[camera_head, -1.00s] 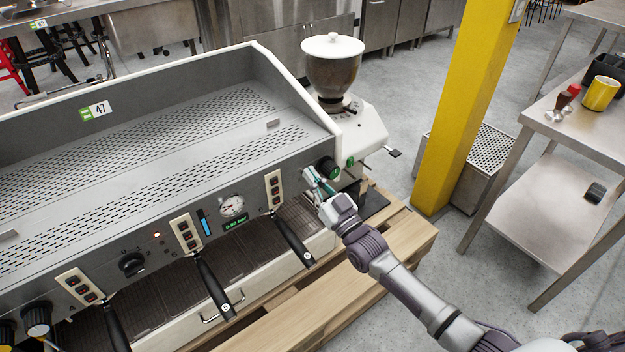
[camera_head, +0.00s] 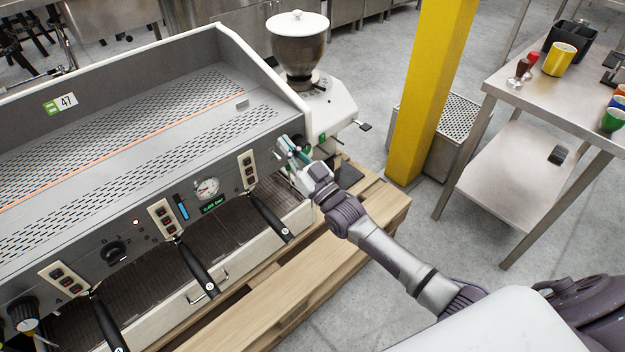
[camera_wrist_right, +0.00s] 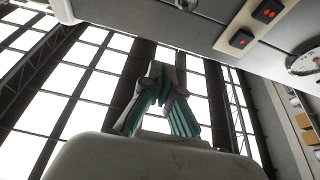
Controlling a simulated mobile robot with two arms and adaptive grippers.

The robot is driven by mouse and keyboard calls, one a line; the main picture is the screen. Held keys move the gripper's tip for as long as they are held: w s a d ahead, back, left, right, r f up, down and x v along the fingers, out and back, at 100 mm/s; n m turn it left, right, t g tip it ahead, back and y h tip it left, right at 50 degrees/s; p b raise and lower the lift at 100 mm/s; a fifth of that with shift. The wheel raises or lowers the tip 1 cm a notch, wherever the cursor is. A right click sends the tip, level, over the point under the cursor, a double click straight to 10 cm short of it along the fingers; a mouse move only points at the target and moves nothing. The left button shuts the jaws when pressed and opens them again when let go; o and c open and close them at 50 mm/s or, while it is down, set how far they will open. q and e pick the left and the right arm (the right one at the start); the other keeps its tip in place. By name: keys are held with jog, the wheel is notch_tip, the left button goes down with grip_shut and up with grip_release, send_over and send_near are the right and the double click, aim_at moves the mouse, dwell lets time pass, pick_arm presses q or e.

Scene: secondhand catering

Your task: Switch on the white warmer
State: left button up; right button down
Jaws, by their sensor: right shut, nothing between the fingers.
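The espresso machine (camera_head: 150,130) has white side panels and a perforated top tray. A thin orange line (camera_head: 120,150) glows along the tray. I see no separate white warmer; the tray may be the warmer. A dark round knob (camera_head: 300,141) at the right end of the front panel is partly hidden by my right gripper. My right gripper (camera_head: 284,148) is shut and empty at that end of the panel; I cannot tell whether it touches the knob. Its teal fingers also show in the right wrist view (camera_wrist_right: 164,105), below the machine's panel. My left gripper is not in view.
A grinder (camera_head: 298,50) with a white lid stands right of the machine. Portafilter handles (camera_head: 268,217) jut from the front. A yellow pillar (camera_head: 430,90) and a steel table (camera_head: 530,105) with cups stand at right.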

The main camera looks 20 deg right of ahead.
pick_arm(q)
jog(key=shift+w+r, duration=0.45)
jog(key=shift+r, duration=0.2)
pick_arm(e)
jog(key=s+d+f, duration=0.2)
jog(key=s+f, duration=0.4)
jog(key=s, duration=0.1)
jog(key=shift+s+d, duration=0.25)
jog(key=shift+d, duration=0.15)
